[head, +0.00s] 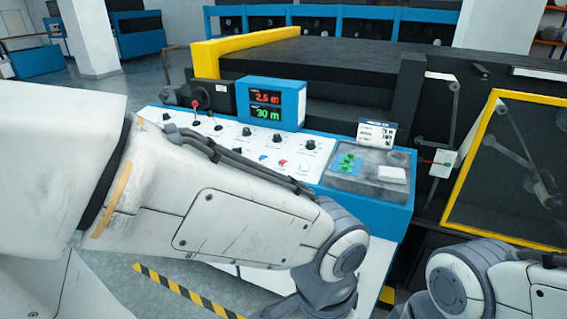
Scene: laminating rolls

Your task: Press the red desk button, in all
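A small red button (283,162) sits near the front edge of the sloping white control desk (235,140), among black knobs and other small buttons. My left arm reaches across in front of the desk and passes just below the red button in the picture. The arm hides part of the desk's front and left side. My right arm shows at the bottom right. Neither gripper is in view, so I cannot see either one's position relative to the button.
A blue display box (271,103) reading 2.5 m and 30 m stands behind the desk. A red-tipped lever (195,104) rises at the desk's left. A grey tray (365,170) with green pieces lies at its right. A yellow-framed guard (468,155) stands at the right.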

